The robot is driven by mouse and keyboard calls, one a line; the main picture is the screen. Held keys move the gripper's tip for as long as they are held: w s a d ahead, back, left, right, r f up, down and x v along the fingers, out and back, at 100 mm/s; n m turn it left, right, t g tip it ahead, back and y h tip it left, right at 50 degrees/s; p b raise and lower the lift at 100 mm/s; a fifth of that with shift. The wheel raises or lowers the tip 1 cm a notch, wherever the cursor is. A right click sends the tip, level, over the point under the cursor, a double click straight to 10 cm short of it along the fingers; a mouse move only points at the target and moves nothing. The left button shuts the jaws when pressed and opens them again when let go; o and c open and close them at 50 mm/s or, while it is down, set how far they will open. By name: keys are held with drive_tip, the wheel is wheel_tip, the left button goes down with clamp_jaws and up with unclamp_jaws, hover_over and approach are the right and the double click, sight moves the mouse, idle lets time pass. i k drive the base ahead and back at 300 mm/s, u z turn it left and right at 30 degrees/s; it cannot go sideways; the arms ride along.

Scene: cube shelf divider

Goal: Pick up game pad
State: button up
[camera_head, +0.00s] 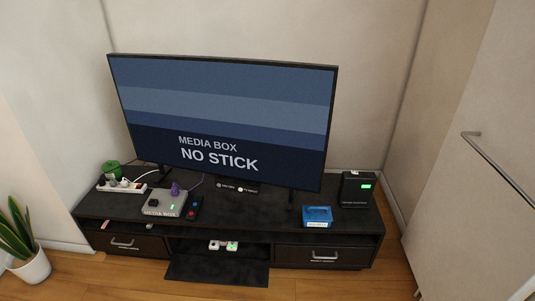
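A small white device with green and dark spots, which looks like a game pad (223,246), lies in the open middle compartment of the low black TV cabinet (255,212). It sits under the cabinet top, behind a dark flap (217,271) that is folded down at the front. Its finer details are too small to tell. My gripper is not in view.
A large TV (225,115) stands on the cabinet. On top are a media box (160,203), a power strip (122,185), a blue box (317,216) and a black box (356,190). Drawers flank the compartment. A potted plant (28,262) stands left; wooden floor is clear in front.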

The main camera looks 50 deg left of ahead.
sight(232, 246)
drive_tip(key=z, duration=0.15)
drive_tip(key=k, duration=1.4)
drive_tip(key=u, duration=1.6)
drive_tip(key=i, duration=0.55)
drive_tip(key=u, duration=0.05)
